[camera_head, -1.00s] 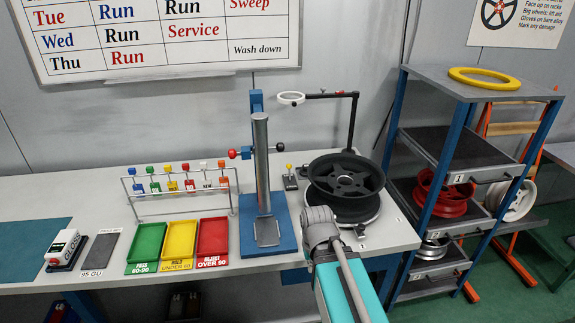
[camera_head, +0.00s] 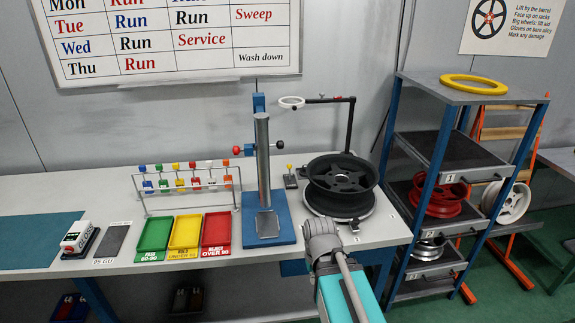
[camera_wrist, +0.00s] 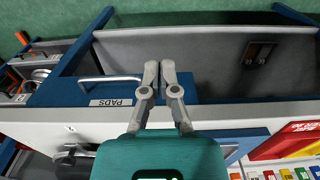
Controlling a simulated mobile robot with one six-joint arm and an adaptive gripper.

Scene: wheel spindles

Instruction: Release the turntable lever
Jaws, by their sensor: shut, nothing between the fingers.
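The turntable (camera_head: 340,206) stands at the right end of the bench with a black spoked wheel (camera_head: 341,172) on it. A small lever with a yellow knob (camera_head: 289,169) stands on a dark base just left of the turntable; I take this as the turntable lever. Its knob is upright. My gripper (camera_wrist: 160,68) is shut and empty in the wrist view, above the bench's front edge near a drawer marked PADS (camera_wrist: 88,92). In the head view my arm hides the fingers, in front of the turntable and apart from the lever.
A blue press stand with a metal column (camera_head: 263,165) is left of the lever. A ring lamp on a black post (camera_head: 350,125) rises behind the turntable. Green, yellow and red trays (camera_head: 217,232) lie further left. A wheel rack (camera_head: 440,160) stands close on the right.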

